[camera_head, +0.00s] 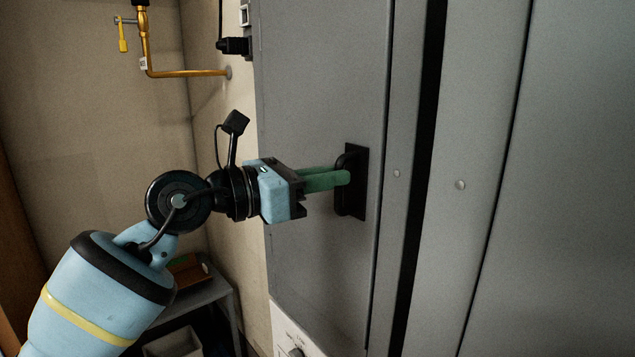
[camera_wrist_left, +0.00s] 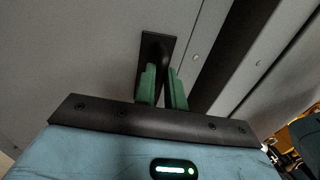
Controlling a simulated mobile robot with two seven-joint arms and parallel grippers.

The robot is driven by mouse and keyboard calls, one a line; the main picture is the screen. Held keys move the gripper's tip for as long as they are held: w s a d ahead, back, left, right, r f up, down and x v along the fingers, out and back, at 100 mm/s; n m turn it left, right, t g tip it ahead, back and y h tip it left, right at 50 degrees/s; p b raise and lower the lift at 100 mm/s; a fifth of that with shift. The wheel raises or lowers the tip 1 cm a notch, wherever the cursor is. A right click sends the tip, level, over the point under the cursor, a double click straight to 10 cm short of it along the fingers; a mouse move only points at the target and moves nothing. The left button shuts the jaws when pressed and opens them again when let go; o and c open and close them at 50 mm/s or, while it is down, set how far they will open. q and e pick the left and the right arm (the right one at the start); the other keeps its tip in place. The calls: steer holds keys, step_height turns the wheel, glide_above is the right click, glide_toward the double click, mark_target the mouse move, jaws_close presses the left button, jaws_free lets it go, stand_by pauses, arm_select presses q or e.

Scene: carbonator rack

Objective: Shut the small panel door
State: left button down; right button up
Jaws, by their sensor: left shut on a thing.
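The small panel door (camera_head: 320,85) is a grey metal door on the cabinet, with a black handle (camera_head: 357,185) on a dark plate near its right edge. It looks flush or nearly flush with the frame; I cannot tell whether it is latched. My left gripper (camera_head: 347,178) reaches in from the left, its green fingers shut on the black handle. In the left wrist view the green fingers (camera_wrist_left: 163,88) stand on either side of the handle (camera_wrist_left: 155,50). My right gripper is not in view.
Right of the door are a dark vertical gap (camera_head: 418,180) and wide grey cabinet panels (camera_head: 570,180). A yellow pipe with a valve (camera_head: 143,45) runs along the wall at upper left. A small grey table (camera_head: 205,295) stands low behind my left arm.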

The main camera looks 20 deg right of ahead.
arm_select(q)
steer(key=c, duration=1.8)
jaws_free()
steer(key=shift+s+d+f+g, duration=0.1)
steer(key=shift+s+d+g, duration=0.25)
steer(key=shift+s+g, duration=0.25)
steer(key=shift+o, duration=1.4)
steer(key=shift+s, duration=0.1)
steer(key=shift+o, duration=0.2)
steer(key=shift+s, duration=0.2)
steer(key=shift+w, duration=0.1)
steer(key=shift+w, duration=0.1)
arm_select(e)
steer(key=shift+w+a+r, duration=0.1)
arm_select(q)
steer(key=shift+r, duration=0.2)
steer(key=a, duration=0.7)
steer(key=shift+s+a+f+b, duration=0.15)
steer(key=shift+s+a+b, duration=0.2)
steer(key=shift+a+b, duration=0.1)
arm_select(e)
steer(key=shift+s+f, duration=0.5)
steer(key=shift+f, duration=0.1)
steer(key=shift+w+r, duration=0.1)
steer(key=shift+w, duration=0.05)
